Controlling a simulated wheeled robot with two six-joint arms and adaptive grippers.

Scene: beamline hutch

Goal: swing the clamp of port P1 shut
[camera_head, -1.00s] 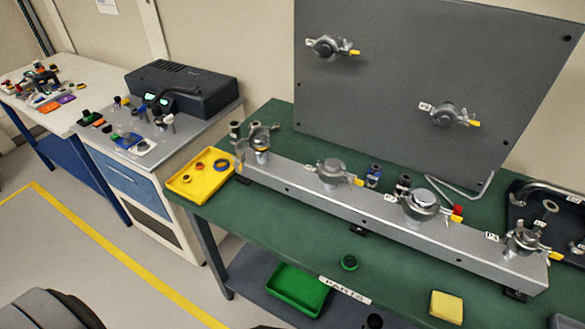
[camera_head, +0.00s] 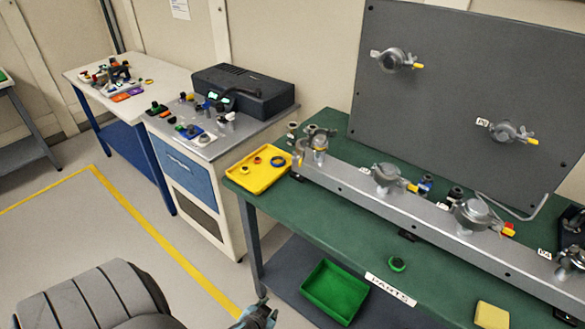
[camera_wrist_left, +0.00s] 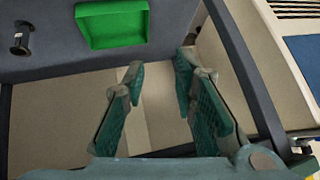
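The leftmost port (camera_head: 315,151) stands on the grey rail (camera_head: 345,187), at its left end. I take it to be P1, but its label is not readable. Its clamp (camera_head: 318,134) looks spread open around the fitting's top, with the arms apart. My left gripper (camera_head: 260,314) is at the bottom edge of the head view, in front of the table and well away from the port. In the left wrist view the left gripper (camera_wrist_left: 160,76) is open, with nothing between its fingers. My right gripper is not in view.
A yellow tray (camera_head: 247,184) lies left of the port. Other clamped ports (camera_head: 388,178) follow along the rail, and an upright grey panel (camera_head: 440,75) stands behind. A green bin (camera_head: 334,290) sits on the lower shelf and shows in the left wrist view (camera_wrist_left: 112,25).

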